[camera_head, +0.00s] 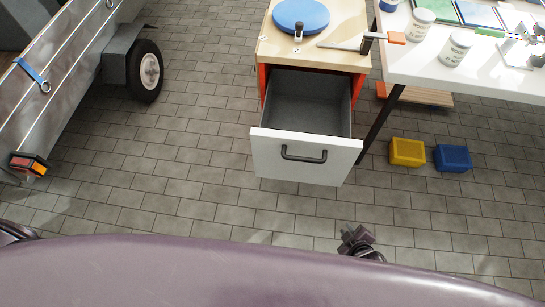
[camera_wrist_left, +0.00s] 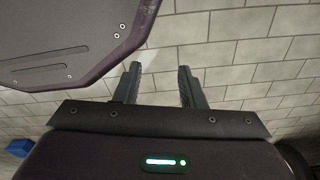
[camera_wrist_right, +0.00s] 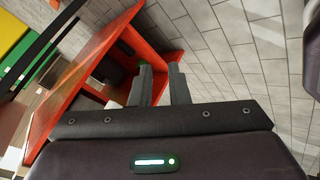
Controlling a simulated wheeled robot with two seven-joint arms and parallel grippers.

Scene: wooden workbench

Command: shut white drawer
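The white drawer (camera_head: 305,155) is pulled well out of the orange cabinet with the wooden top (camera_head: 340,58). Its grey inside looks empty, and a dark bar handle (camera_head: 303,154) is on its white front. My right gripper (camera_head: 357,240) is below and right of the drawer front in the head view, apart from it. In the right wrist view its fingers (camera_wrist_right: 160,68) are parted by a narrow gap with nothing between them, and an orange cabinet side shows beyond. My left gripper (camera_wrist_left: 159,70) is open and empty over the paved floor; its fingers do not show in the head view.
A blue disc (camera_head: 301,16) and a clamp-like tool lie on the cabinet top. A white table (camera_head: 475,72) with jars stands at right. Yellow (camera_head: 407,152) and blue (camera_head: 452,158) blocks lie on the floor. A trailer (camera_head: 75,70) stands left. Floor before the drawer is clear.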

